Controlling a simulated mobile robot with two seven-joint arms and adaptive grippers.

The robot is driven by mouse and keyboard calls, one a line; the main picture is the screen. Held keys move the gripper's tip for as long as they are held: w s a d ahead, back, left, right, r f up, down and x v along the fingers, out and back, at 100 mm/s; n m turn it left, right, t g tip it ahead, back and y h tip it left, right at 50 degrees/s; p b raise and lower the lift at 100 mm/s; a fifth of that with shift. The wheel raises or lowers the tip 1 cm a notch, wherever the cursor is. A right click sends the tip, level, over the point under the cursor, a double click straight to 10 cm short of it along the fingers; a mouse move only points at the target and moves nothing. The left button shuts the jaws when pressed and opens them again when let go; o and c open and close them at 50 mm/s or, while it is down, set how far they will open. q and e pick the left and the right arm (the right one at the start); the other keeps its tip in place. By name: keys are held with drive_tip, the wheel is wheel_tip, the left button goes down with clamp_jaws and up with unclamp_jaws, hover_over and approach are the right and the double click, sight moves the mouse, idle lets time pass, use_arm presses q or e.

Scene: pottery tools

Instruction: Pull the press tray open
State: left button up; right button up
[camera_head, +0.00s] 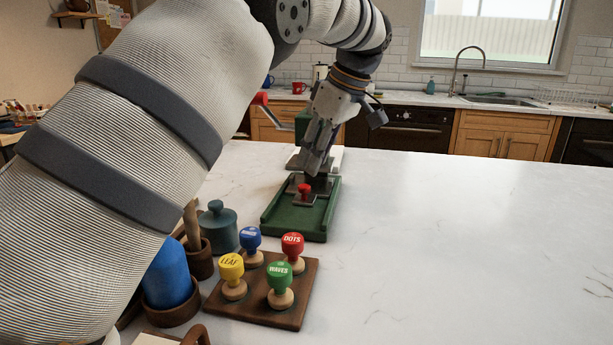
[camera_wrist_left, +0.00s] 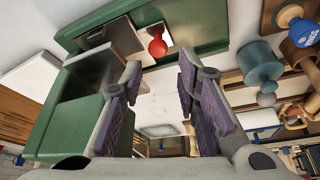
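The green press tray (camera_head: 323,228) lies on the white counter, extending from the press toward me. A red knob (camera_head: 305,188) stands on a small grey plate (camera_head: 298,199) in the tray. My left gripper (camera_head: 318,168) is pointed down just behind and above the knob, at the tray's far part. In the left wrist view its fingers (camera_wrist_left: 160,68) are apart with nothing clasped between them. There the red knob (camera_wrist_left: 158,46) shows just beyond the fingertips, beside the green tray (camera_wrist_left: 205,28). Contact with the knob cannot be told. The green press (camera_head: 302,125) is partly hidden behind my gripper. My right gripper is not in view.
A wooden board (camera_head: 250,308) with yellow, blue, red and green stamps stands in front of the tray. A teal lidded jar (camera_head: 218,228) and a blue-topped item (camera_head: 168,275) are at left. The press's red-handled lever (camera_head: 260,98) sticks out left. The counter at right is clear.

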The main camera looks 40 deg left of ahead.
sight(305, 186)
use_arm(q)
drive_tip(key=x, duration=0.6)
drive_tip(key=shift+w+f, duration=0.1)
drive_tip(key=shift+f, duration=0.1)
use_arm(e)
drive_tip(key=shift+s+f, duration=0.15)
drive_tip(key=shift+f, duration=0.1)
